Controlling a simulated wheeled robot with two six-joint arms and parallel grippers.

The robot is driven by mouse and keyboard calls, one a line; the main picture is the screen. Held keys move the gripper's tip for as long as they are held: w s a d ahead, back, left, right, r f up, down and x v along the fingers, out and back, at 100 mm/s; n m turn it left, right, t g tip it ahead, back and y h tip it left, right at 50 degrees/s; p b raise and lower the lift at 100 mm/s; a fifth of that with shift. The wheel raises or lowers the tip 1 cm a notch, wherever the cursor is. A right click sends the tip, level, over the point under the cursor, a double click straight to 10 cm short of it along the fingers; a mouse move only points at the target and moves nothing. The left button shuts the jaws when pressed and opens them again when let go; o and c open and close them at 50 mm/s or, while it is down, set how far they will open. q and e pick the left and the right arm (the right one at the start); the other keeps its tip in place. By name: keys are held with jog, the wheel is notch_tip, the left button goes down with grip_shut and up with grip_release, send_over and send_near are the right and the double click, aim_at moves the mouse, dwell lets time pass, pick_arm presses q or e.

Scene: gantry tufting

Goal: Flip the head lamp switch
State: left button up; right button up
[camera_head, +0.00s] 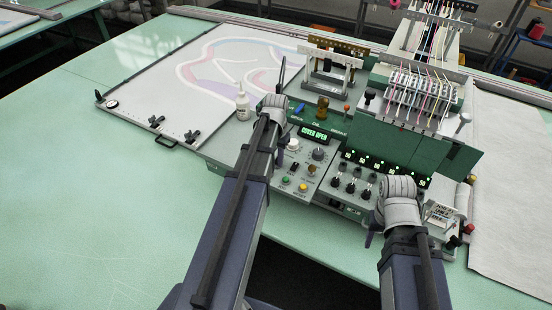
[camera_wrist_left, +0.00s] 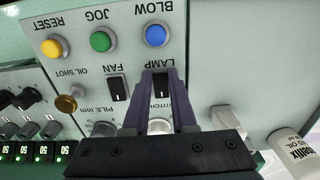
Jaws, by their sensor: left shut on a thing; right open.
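The LAMP switch (camera_wrist_left: 160,82) is a small black rocker on a grey control panel (camera_wrist_left: 85,72), which appears upside down in the left wrist view. My left gripper (camera_wrist_left: 160,75) has its two dark fingers on either side of the switch, closed on it. In the head view my left arm and wrist hide the lamp switch and the fingertips. My right gripper (camera_head: 399,192) is over the right part of the machine front, open. Its fingers are mostly hidden by its wrist.
The FAN switch (camera_wrist_left: 117,88) is close beside the lamp switch. Blue BLOW (camera_wrist_left: 155,35), green JOG (camera_wrist_left: 101,41) and yellow RESET (camera_wrist_left: 51,48) buttons are in a row nearby. A white oil bottle (camera_head: 242,104) stands left of the panel. A display (camera_head: 314,133) reads COVER OPEN.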

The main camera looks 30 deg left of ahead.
pick_arm(q)
grip_shut()
jog(key=shift+w, duration=0.1)
jog(key=shift+w+g, duration=0.4)
jog(key=shift+g, duration=0.7)
jog(key=shift+r+g, duration=0.15)
jog(key=shift+g, duration=0.25)
jog(key=shift+s, duration=0.1)
jog(key=o, duration=0.8)
grip_release()
